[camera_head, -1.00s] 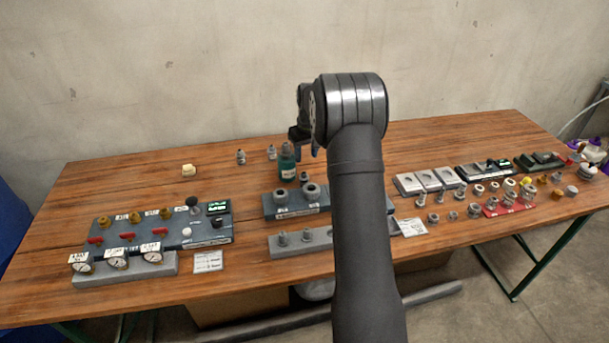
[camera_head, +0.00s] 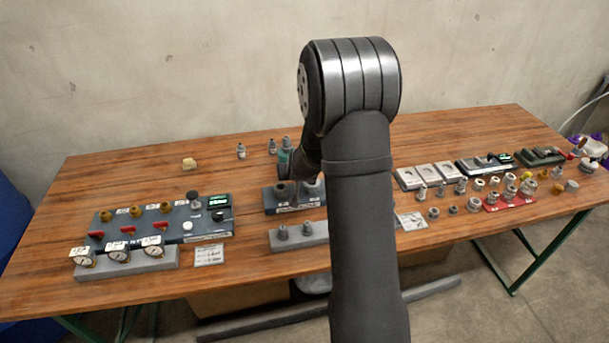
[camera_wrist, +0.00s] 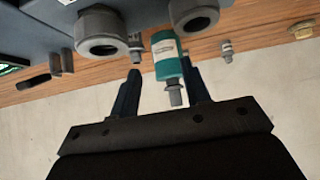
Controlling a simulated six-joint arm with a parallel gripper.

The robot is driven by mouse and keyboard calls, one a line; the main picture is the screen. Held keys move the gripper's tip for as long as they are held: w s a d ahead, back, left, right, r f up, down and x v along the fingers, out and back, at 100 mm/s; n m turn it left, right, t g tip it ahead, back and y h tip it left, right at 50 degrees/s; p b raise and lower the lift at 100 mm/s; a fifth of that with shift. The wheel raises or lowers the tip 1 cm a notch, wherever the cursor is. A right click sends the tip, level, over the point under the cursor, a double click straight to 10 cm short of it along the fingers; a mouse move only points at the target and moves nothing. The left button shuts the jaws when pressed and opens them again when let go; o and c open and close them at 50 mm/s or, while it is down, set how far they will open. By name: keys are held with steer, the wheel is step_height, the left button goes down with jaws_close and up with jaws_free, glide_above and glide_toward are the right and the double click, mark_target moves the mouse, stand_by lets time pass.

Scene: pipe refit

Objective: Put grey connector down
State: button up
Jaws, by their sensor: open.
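My gripper (camera_wrist: 160,67) is open, its two dark fingers apart with nothing clamped between them. In the wrist view, a small grey connector (camera_wrist: 136,49) stands on the wood just beyond one fingertip; I cannot tell if they touch. A teal bottle (camera_wrist: 168,56) with a grey tip appears between the fingers. Another grey connector (camera_wrist: 226,51) stands to its right. In the head view, small grey connectors stand at the back of the table (camera_head: 241,151) and (camera_head: 272,147). My arm hides the fingers and the connector by the bottle there.
Two large grey ring fittings (camera_wrist: 101,31) (camera_wrist: 197,14) sit on a dark block near the gripper. A gauge and valve panel (camera_head: 160,220) stands at left. Plates (camera_head: 425,176) and several loose fittings fill the right. The back left table is mostly clear, with a yellowish block (camera_head: 189,163).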

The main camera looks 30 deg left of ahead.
steer(key=s+d+r+m+t+y, duration=0.1)
steer(key=s+d+r+m+t, duration=0.15)
steer(key=s+d+t, duration=0.4)
steer(key=w+a+f, duration=0.1)
steer(key=w, duration=0.2)
steer(key=w+a+f+g, duration=0.1)
steer(key=w+a+f, duration=0.1)
steer(key=w, duration=0.1)
steer(key=w+a+f+g, duration=0.1)
steer(key=w+a+f, duration=0.1)
steer(key=w, duration=0.2)
steer(key=shift+n+g, duration=0.25)
steer(key=shift+f+x, duration=0.2)
steer(key=shift+x, duration=2.4)
steer(key=shift+s+d, duration=0.1)
steer(key=shift+f, duration=0.1)
steer(key=shift+c, duration=0.4)
jaws_close()
